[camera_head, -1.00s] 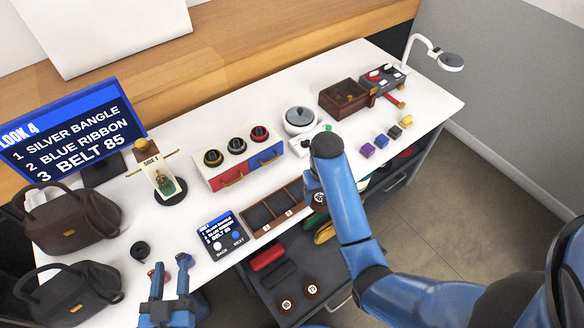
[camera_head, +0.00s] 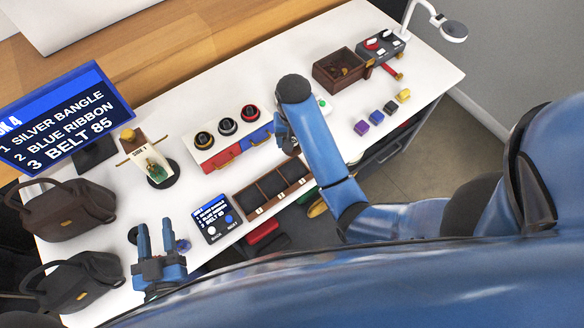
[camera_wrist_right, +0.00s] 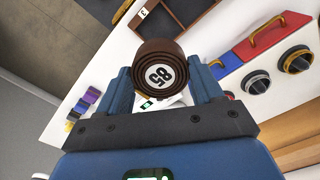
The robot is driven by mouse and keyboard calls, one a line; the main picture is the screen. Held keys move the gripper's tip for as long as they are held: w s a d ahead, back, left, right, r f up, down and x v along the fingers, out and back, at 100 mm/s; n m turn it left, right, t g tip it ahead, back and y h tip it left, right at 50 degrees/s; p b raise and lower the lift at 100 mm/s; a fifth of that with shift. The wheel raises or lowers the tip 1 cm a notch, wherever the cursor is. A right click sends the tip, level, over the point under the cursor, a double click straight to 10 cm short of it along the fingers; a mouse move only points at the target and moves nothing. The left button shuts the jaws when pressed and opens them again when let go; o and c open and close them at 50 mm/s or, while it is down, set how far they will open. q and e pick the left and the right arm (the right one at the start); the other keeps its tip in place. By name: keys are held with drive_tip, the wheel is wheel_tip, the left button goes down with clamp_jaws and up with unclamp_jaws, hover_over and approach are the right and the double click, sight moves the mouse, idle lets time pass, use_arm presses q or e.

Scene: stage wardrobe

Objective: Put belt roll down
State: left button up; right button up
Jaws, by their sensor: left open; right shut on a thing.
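The brown belt roll (camera_wrist_right: 158,68), with a white 85 label on its end, is between the fingers of my right gripper (camera_wrist_right: 160,90) in the right wrist view. The gripper is shut on it. In the head view my right gripper (camera_head: 286,143) is over the tabletop beside the divided tray (camera_head: 240,204); my arm hides most of the roll there. The tray has three numbered compartments and its number 3 end shows past the roll in the wrist view. My left gripper (camera_head: 155,240) is open and empty at the table's front left.
A small screen panel (camera_head: 215,216) stands left of the tray. A wooden box (camera_head: 336,75) and small coloured blocks (camera_head: 376,117) are at the right.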

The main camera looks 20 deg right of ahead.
drive_tip(key=f, duration=0.2)
drive_tip(key=f+b, duration=0.1)
drive_tip(key=f, duration=0.2)
drive_tip(key=shift+w+d, duration=0.15)
drive_tip(key=shift+w, duration=0.05)
wheel_tip(320, 180, down, 9)
drive_tip(key=shift+r+p, duration=0.15)
drive_tip(key=shift+p, duration=0.25)
drive_tip(key=shift+w+f, duration=0.2)
drive_tip(key=shift+f, duration=1.75)
use_arm(q)
drive_tip(key=shift+w+d+f, duration=0.2)
drive_tip(key=shift+w+f, duration=0.2)
drive_tip(key=shift+f, duration=0.35)
use_arm(e)
drive_tip(key=shift+f, duration=0.3)
drive_tip(key=shift+f, duration=0.2)
drive_tip(key=o, duration=1.1)
use_arm(q)
drive_tip(key=shift+f, duration=0.1)
use_arm(e)
drive_tip(key=shift+r, duration=0.1)
